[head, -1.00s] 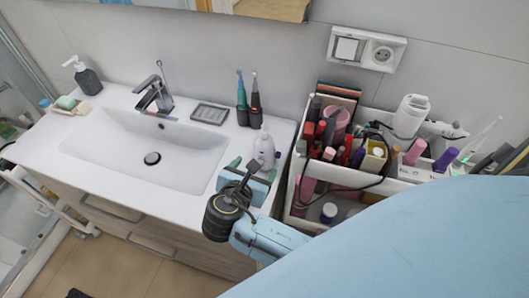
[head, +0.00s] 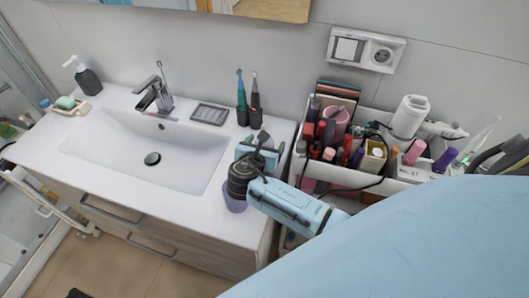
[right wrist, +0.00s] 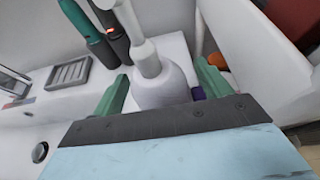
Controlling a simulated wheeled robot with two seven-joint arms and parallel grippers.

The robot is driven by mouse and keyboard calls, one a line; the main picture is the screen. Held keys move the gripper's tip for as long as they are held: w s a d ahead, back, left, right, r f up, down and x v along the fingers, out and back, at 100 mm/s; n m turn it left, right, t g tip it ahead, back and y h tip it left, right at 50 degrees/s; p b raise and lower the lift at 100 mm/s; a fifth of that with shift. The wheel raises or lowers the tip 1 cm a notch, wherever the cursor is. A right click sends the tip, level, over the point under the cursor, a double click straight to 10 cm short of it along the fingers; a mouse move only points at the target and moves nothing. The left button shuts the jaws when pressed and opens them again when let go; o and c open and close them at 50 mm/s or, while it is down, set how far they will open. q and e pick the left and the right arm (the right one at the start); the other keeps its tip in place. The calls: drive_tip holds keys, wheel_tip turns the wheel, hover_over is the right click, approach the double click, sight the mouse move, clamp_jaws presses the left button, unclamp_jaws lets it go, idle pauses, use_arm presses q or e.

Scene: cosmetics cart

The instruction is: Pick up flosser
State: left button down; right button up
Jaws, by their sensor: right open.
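The flosser (right wrist: 160,85) is a white rounded body with a narrower neck and nozzle, seen upright in the right wrist view. My right gripper (right wrist: 163,88) is open, with one green finger on each side of the flosser's body. I cannot tell whether either finger touches it. In the head view my right gripper (head: 261,146) is over the right end of the sink counter and hides most or all of the flosser. My left gripper is not in view.
Two dark-based electric toothbrushes (head: 249,112) stand close behind the gripper. A purple cup (head: 234,202) is at the counter's front edge below my arm. A white cart (head: 408,172) full of cosmetics is to the right. The sink (head: 150,140) is left.

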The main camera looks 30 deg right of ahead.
drive_tip(key=shift+w+d+f, duration=0.25)
drive_tip(key=shift+w+d, duration=0.15)
drive_tip(key=shift+d, duration=0.05)
drive_tip(key=c, duration=1.2)
